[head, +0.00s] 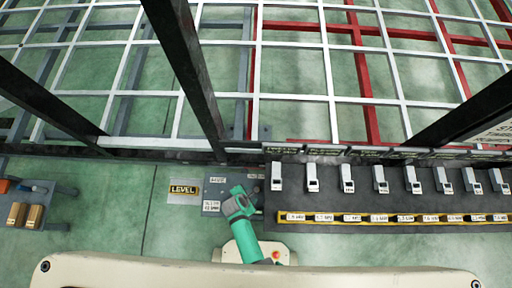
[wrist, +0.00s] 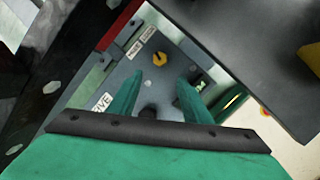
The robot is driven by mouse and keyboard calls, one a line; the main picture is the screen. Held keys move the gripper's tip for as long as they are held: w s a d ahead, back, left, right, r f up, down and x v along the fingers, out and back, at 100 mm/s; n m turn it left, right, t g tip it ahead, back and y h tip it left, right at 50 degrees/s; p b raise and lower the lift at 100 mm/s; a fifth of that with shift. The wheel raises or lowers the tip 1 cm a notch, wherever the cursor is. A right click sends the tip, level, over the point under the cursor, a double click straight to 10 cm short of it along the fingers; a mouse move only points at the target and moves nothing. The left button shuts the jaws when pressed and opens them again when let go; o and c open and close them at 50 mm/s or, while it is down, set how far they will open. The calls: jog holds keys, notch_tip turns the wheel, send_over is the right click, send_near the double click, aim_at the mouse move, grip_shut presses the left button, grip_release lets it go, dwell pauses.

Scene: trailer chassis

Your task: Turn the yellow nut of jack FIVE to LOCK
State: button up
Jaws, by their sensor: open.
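In the wrist view a small yellow nut (wrist: 159,58), notched on one side, sits on a grey plate (wrist: 173,45). A label ending in "VE" (wrist: 101,103) is on the plate at the left, partly cut off by my gripper. My gripper (wrist: 159,78) is open and empty, with its green fingers over the plate. The nut is just beyond the fingertips, apart from them in the picture. A dark round knob (wrist: 149,111) lies between the fingers. In the head view my gripper (head: 238,203) hides the nut; the plate (head: 211,207) shows beside it.
A dark shelf (head: 330,228) with several white-and-grey blocks and a yellow label strip stands right of my gripper. A "LEVEL" sign (head: 184,190) lies left of the plate. Black frame beams (head: 190,75) rise nearby. A grey bench (head: 55,195) with boxes stands far left.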

jog(key=w+f, duration=0.1)
jog(key=f, duration=0.2)
jog(key=w+d+f+n, duration=0.1)
jog(key=w+f, duration=0.1)
jog(key=f, duration=0.1)
jog(key=w+d+f+n+g+h, duration=0.1)
jog(key=f, duration=0.2)
jog(key=shift+w+f, duration=0.15)
jog(key=shift+f, duration=0.25)
jog(key=shift+d+f, duration=0.1)
jog(key=shift+f, duration=0.15)
jog(key=shift+w+f, duration=0.1)
jog(key=shift+f, duration=0.35)
jog(key=shift+c, duration=0.4)
jog(key=shift+d, duration=0.1)
jog(key=c, duration=1)
